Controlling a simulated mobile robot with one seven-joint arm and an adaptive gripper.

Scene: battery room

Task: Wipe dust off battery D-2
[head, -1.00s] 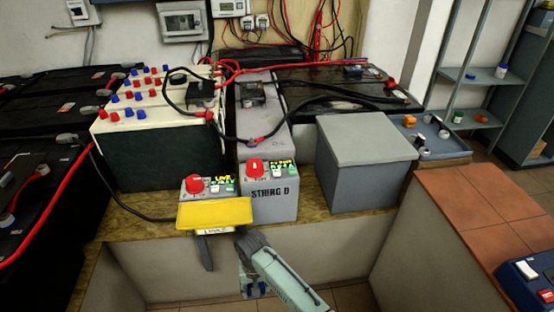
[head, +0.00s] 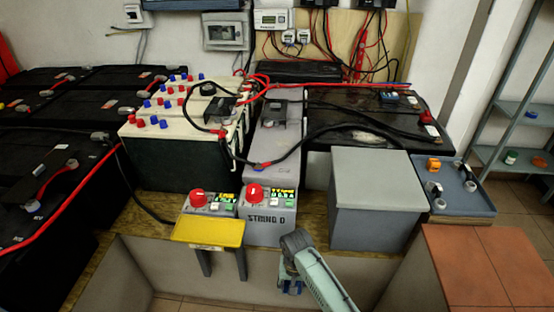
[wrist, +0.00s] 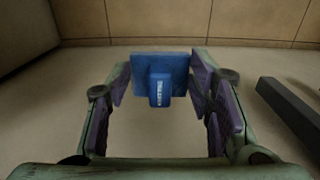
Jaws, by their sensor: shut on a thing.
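My gripper (wrist: 160,82) is shut on a blue block with a handle (wrist: 160,88) and white lettering, too small to read. In the head view my gripper (head: 290,272) is low in front of the shelf, with a bit of the blue block (head: 292,287) below it. It is apart from the batteries. A grey box marked STRING D (head: 267,222), with a red knob, stands above and left of my gripper at the shelf's front edge. No D-2 label is readable, and dust cannot be made out. A long grey battery (head: 275,140) lies behind the box.
A yellow tray (head: 208,232) on dark legs juts out at the front left. A grey lidded bin (head: 372,205) stands on the right. Black cables cross the batteries, and a red-tiled block (head: 490,265) is at lower right. Open floor shows below the shelf.

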